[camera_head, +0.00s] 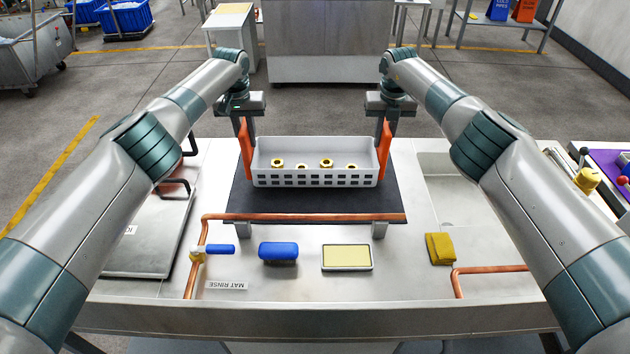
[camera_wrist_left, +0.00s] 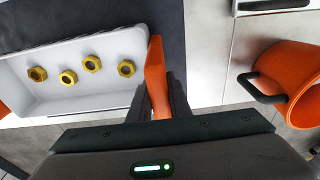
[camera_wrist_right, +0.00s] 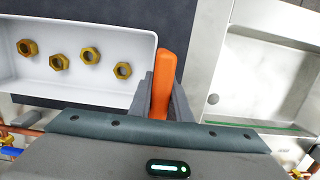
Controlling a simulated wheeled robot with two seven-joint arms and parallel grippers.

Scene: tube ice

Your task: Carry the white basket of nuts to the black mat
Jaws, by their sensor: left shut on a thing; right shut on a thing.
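The white basket (camera_head: 315,178) with slotted sides is level at the black mat (camera_head: 315,204), in the middle of the counter. Several brass nuts (camera_head: 326,163) lie inside it. I cannot tell whether its base touches the mat or hangs just above it. My left gripper (camera_head: 246,148) is shut on the basket's left orange handle (camera_wrist_left: 156,80). My right gripper (camera_head: 384,148) is shut on the right orange handle (camera_wrist_right: 164,85). The black mat shows around the basket and also in the right wrist view (camera_wrist_right: 150,20).
A copper pipe (camera_head: 300,217) runs along the mat's front edge. In front lie a blue-handled valve (camera_head: 218,250), a blue block (camera_head: 278,252), a pale yellow pad (camera_head: 347,257) and a yellow sponge (camera_head: 440,248). A metal lid (camera_head: 150,232) lies at left, a basin (camera_head: 455,190) at right.

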